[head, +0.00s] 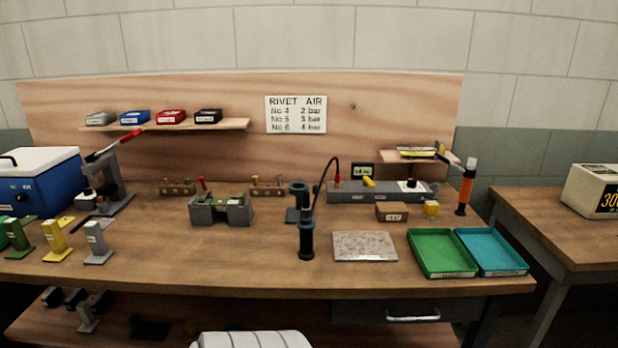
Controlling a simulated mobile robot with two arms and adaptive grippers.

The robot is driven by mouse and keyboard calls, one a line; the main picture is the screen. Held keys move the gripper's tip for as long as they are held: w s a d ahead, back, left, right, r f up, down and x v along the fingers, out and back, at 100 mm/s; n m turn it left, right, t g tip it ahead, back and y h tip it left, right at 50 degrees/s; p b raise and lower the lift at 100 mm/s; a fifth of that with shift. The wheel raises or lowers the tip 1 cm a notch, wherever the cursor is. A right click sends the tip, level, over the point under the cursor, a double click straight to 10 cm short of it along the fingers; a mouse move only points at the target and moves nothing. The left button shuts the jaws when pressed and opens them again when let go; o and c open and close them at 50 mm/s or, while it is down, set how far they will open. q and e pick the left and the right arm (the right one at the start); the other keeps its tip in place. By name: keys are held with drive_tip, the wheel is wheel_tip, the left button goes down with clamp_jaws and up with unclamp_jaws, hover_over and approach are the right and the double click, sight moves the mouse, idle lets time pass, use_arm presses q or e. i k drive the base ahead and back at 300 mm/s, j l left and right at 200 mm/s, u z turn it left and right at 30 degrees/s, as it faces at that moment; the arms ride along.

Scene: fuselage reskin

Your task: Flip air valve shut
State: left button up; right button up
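A long grey air manifold block (345,196) stands at the back right of the workbench, against the wooden backboard. A short yellow lever (369,182) sits on its top, which looks like the air valve. The lever is small and slanted; I cannot tell clearly whether it is open or shut. A black round knob is farther right on the block. A small dark digital display (362,170) stands behind it, its digits too small to read. A black hose (325,178) arcs from the block's red fitting to the upright black tool (306,240). Neither gripper is in view.
Green (430,254) and teal (488,252) trays and a speckled plate (365,246) lie in front. The bench's middle left front (190,262) is clear.

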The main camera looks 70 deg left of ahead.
sight(367, 182)
drive_tip(key=u, duration=1.95)
